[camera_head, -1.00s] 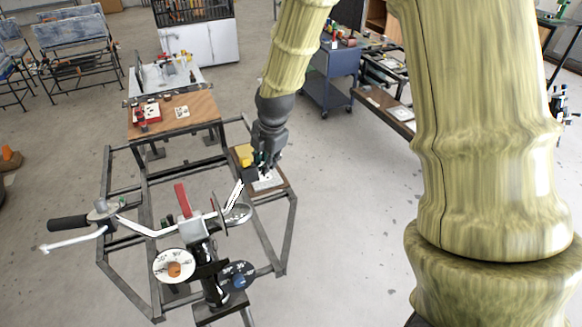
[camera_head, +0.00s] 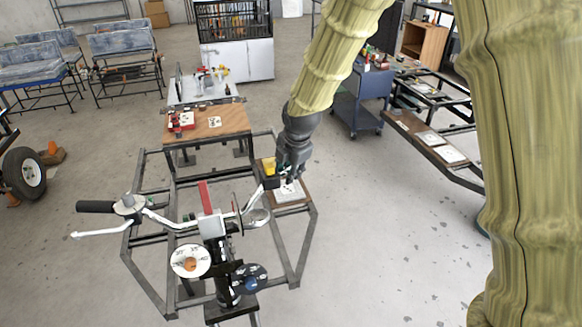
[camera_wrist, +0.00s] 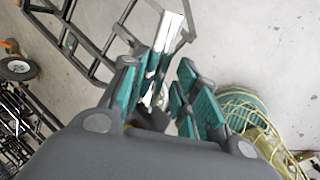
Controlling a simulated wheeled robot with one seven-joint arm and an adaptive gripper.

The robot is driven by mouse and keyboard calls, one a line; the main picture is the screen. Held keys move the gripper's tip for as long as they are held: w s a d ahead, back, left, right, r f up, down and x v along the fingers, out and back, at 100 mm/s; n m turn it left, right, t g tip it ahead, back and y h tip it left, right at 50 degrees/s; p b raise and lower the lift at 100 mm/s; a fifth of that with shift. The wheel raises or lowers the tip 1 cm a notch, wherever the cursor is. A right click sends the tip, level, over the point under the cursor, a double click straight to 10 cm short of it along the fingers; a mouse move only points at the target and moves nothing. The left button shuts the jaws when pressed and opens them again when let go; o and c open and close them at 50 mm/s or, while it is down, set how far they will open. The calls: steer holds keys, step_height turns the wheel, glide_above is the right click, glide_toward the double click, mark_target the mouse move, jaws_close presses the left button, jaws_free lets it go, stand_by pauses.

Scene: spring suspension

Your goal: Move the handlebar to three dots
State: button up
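The handlebar (camera_head: 158,218) is a silver-white bar on an upright black stand, with a black grip (camera_head: 95,207) and a lever at its left end. A red piece (camera_head: 205,196) rises at its middle. Below are a white dial (camera_head: 190,261) with an orange centre and a dark dial (camera_head: 249,277) with a blue centre; their dots are too small to read. My gripper (camera_head: 285,176) is at the handlebar's right end, beside a dark block. In the wrist view, the teal finger pads (camera_wrist: 172,92) stand apart, with a silver bar (camera_wrist: 168,32) beyond; whether they grip it is unclear.
A metal frame (camera_head: 303,245) surrounds the stand. A small board (camera_head: 297,197) with a white plate and a yellow piece (camera_head: 268,166) lies by my gripper. A wooden table (camera_head: 235,121) stands behind. The floor to the right is mostly clear.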

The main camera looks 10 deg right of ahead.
steer(key=shift+o, duration=0.5)
steer(key=shift+w, duration=0.1)
steer(key=shift+r, duration=0.1)
steer(key=shift+r, duration=0.45)
steer(key=v, duration=1.1)
steer(key=shift+s+d+f, duration=0.1)
steer(key=shift+s, duration=0.1)
